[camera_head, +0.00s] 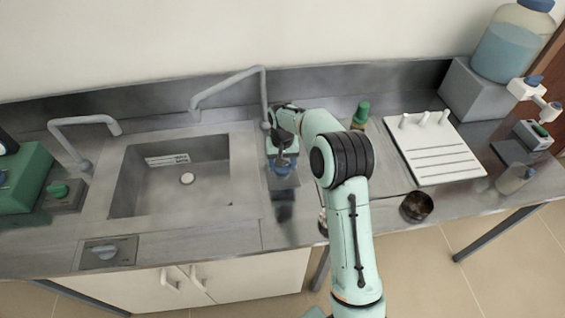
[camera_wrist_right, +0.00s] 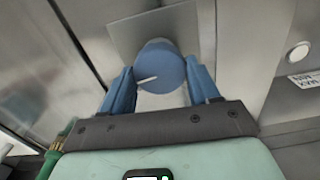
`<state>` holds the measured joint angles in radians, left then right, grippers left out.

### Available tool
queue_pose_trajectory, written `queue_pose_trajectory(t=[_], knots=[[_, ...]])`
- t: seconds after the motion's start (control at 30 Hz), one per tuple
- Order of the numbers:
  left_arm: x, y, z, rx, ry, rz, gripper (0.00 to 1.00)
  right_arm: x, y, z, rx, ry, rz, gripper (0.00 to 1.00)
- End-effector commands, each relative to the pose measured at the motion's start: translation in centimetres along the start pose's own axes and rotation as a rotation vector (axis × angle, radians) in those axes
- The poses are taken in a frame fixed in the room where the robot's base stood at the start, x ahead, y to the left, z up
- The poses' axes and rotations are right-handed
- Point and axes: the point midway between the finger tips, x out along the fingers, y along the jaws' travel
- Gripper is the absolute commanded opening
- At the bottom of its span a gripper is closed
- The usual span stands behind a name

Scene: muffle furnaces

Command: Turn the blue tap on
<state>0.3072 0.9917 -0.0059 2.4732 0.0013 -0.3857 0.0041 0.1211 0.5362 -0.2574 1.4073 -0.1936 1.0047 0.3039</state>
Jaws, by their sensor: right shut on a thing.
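The blue tap (camera_wrist_right: 160,66) is a round blue knob with a white mark on its face, on a square metal plate. In the right wrist view it sits between the two blue fingers of my right gripper (camera_wrist_right: 163,85), which is shut on it. In the head view my right gripper (camera_head: 281,172) is at the counter just right of the sink, and it and the arm largely hide the tap there. My left gripper is not in view.
The sink (camera_head: 125,190) lies left of the gripper, with a grey spout (camera_head: 228,82) arching behind it. A green tap (camera_head: 57,190) is at far left.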

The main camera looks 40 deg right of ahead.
Motion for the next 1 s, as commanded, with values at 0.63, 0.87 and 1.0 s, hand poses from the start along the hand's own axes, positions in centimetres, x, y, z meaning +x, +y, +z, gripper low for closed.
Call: queue_pose_trajectory(t=[0.63,0.87,1.0], knots=[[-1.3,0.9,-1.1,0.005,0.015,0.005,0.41,-0.2,-0.1,-0.1,-0.591,0.002,-0.001,0.30],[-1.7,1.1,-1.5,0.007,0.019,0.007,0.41,-0.2,-0.1,-0.1,-0.809,0.002,0.000,0.30],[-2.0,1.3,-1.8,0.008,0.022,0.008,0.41,-0.2,-0.1,-0.1,-0.943,0.002,0.000,0.30]])
